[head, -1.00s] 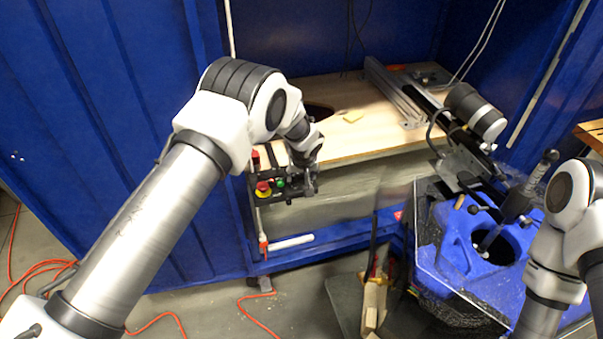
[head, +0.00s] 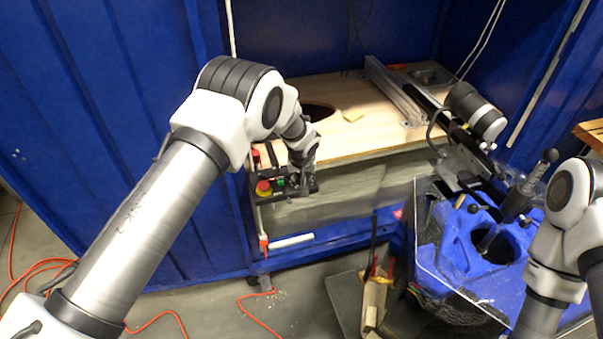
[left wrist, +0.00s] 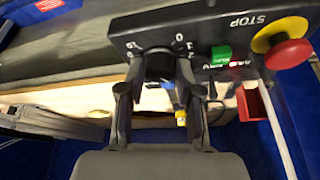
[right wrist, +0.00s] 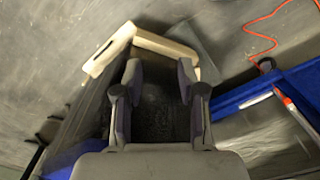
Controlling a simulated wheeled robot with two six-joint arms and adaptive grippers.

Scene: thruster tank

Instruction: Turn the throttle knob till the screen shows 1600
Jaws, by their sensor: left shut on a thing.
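The black control box (left wrist: 210,28) hangs at the front left of the wooden bench; it also shows in the head view (head: 262,197). Its black throttle knob (left wrist: 159,64) has white scale numbers around it. My left gripper (left wrist: 158,72) is shut on the knob, one finger on each side; in the head view the gripper (head: 303,172) hides the knob. A small red glow (left wrist: 237,70) shows on the box beside the green button; I cannot read any number. My right gripper (right wrist: 158,78) is open and empty, away from the box.
A red stop button on a yellow base (left wrist: 287,50) and a green button (left wrist: 221,55) sit close to the knob. The wooden bench (head: 350,135) lies behind the box. A blue tank part (head: 450,245) stands at the right. Orange cable (head: 255,315) lies on the floor.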

